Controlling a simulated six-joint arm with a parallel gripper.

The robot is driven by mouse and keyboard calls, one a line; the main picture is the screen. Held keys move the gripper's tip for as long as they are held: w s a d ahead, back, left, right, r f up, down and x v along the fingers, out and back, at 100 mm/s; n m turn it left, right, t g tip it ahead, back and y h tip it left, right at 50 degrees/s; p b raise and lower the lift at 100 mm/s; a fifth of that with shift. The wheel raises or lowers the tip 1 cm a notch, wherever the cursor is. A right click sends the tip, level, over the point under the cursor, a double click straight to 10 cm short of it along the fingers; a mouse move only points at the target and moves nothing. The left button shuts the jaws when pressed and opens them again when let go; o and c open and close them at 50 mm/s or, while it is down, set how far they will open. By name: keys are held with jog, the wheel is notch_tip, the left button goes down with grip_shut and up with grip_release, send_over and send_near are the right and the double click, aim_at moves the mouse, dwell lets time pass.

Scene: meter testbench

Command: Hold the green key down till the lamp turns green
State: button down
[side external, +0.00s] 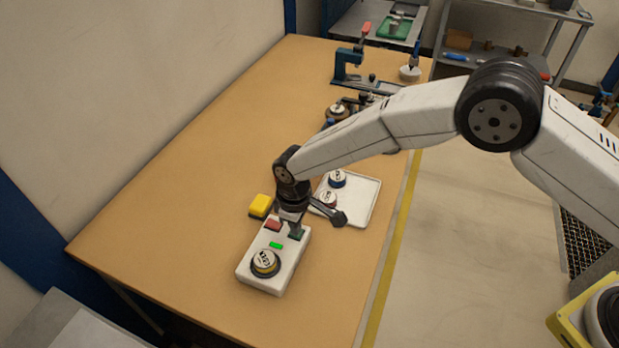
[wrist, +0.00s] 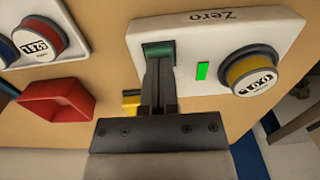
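The white meter box (side external: 252,277) stands on the table with a green key (side external: 297,235), a lamp (side external: 276,245) and a round yellow-ringed dial (side external: 265,262). The lamp glows bright green, and it is also lit in the wrist view (wrist: 202,71). My gripper (wrist: 158,62) is shut and empty. Its fingertips are at the green key (wrist: 158,47) and appear to touch it. They cover part of the key, so how far it is pressed cannot be told.
A yellow block (side external: 260,206) lies behind the box. A white tray (side external: 362,202) with round meters stands beyond my gripper. A red container (wrist: 57,100) shows in the wrist view. The table's left part is clear.

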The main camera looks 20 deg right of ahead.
jog(key=shift+r, duration=3)
jog(key=shift+d+r, duration=0.2)
jog(key=shift+d, duration=0.25)
jog(key=s+d+r+m+t, duration=0.1)
jog(key=s+d+r+m, duration=0.15)
jog(key=d, duration=0.55)
jog(key=s+d+r+m, duration=0.2)
jog(key=s+d+r, duration=0.2)
jog(key=d, duration=0.4)
jog(key=s+d+r+m+t, duration=0.1)
jog(key=s+d+r+m, duration=0.15)
jog(key=d, duration=0.65)
jog(key=s+d+m, duration=0.2)
jog(key=s+d, duration=0.3)
jog(key=s, duration=0.4)
jog(key=shift+d+r+t, duration=0.3)
jog(key=shift+r, duration=0.05)
